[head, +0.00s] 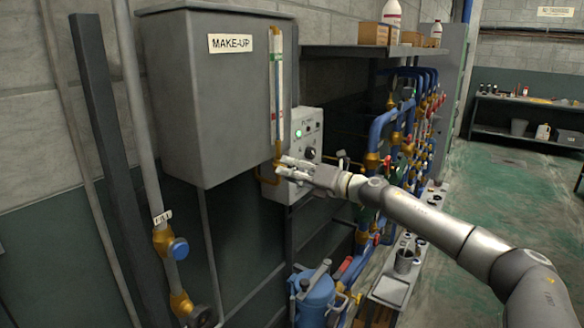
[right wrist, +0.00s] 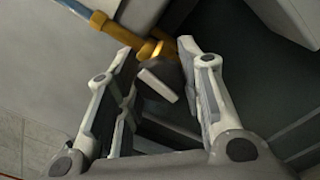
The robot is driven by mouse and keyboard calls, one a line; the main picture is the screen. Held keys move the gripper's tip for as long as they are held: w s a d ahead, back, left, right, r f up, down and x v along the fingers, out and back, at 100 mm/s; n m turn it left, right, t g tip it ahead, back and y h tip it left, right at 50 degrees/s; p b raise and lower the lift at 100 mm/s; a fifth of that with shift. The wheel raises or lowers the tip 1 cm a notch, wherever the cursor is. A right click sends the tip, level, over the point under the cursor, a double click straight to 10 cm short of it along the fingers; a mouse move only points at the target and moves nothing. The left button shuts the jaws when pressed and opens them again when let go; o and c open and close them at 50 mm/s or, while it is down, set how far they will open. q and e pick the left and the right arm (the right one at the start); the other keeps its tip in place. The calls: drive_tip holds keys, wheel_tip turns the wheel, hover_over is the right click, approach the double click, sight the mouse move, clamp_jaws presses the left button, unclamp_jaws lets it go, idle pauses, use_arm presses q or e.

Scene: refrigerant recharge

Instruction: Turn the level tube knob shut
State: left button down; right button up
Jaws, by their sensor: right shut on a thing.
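The level tube (head: 277,90) is a clear upright tube on the front of the grey MAKE-UP tank (head: 230,125). Its brass lower fitting (head: 277,150) is at the tank's bottom edge. My right gripper (head: 282,167) reaches in from the right, its fingertips at this fitting, where they hide the knob in the head view. In the right wrist view the dark knob (right wrist: 165,80), with a pale bar across it, sits between the two fingers (right wrist: 160,62), in front of the brass fitting (right wrist: 152,48). The right gripper is shut on the knob. My left gripper is not in view.
A control box (head: 306,135) with a green light and a dial is right behind the gripper. Blue pipes with valves (head: 385,130) run along the wall beyond. A blue cylinder (head: 315,298) stands below. The green floor (head: 500,200) at right is clear.

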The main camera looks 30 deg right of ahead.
drive_tip(key=m+p, duration=0.3)
drive_tip(key=m, duration=0.1)
drive_tip(key=shift+r+m+p, duration=0.2)
drive_tip(key=shift+m+p, duration=0.1)
drive_tip(key=shift+p, duration=0.05)
drive_tip(key=m+p, duration=0.3)
drive_tip(key=m, duration=0.1)
drive_tip(key=shift+m+p, duration=0.3)
drive_tip(key=shift+p, duration=0.1)
drive_tip(key=m+p, duration=0.4)
drive_tip(key=shift+m, duration=0.4)
drive_tip(key=shift+f+m+p, duration=0.1)
drive_tip(key=shift+m+p, duration=0.4)
drive_tip(key=shift+m, duration=0.4)
drive_tip(key=shift+f, duration=0.1)
drive_tip(key=o, duration=1)
drive_tip(key=shift+o, duration=0.2)
drive_tip(key=shift+s+d, duration=0.1)
